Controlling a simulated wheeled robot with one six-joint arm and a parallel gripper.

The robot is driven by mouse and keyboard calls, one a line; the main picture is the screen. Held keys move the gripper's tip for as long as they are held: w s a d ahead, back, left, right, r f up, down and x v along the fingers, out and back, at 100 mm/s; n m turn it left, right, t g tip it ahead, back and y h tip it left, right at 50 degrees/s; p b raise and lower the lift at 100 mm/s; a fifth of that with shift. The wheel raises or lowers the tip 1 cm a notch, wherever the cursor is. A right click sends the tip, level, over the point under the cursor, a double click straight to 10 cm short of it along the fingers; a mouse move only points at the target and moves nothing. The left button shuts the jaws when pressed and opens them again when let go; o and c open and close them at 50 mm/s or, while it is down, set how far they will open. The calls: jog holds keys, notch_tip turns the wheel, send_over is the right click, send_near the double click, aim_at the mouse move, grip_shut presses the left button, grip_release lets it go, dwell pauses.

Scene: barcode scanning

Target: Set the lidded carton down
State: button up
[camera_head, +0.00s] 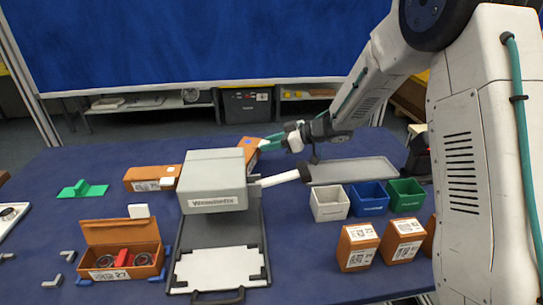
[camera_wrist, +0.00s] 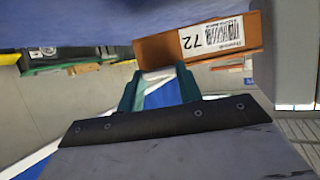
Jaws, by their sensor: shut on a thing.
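The lidded carton is orange-brown. In the wrist view the lidded carton (camera_wrist: 160,46) is at my fingertips, its white barcode label reading 72 and facing the camera. In the head view only a small part of the lidded carton (camera_head: 249,144) shows, behind the grey Wenglehr-like device. My gripper (camera_head: 263,145) has teal fingers and is shut on the carton, reaching in from the right. It also shows in the wrist view (camera_wrist: 159,78). Whether the carton touches the table is hidden, and its lid cannot be made out.
The grey device (camera_head: 213,168) stands over a white pad (camera_head: 218,268). An open carton (camera_head: 121,258) is front left, and a long carton (camera_head: 146,178) lies behind.

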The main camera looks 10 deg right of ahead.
jog(key=shift+f, duration=2.35)
jog(key=o, duration=1.2)
jog(key=shift+o, duration=0.2)
jog(key=v, duration=1.2)
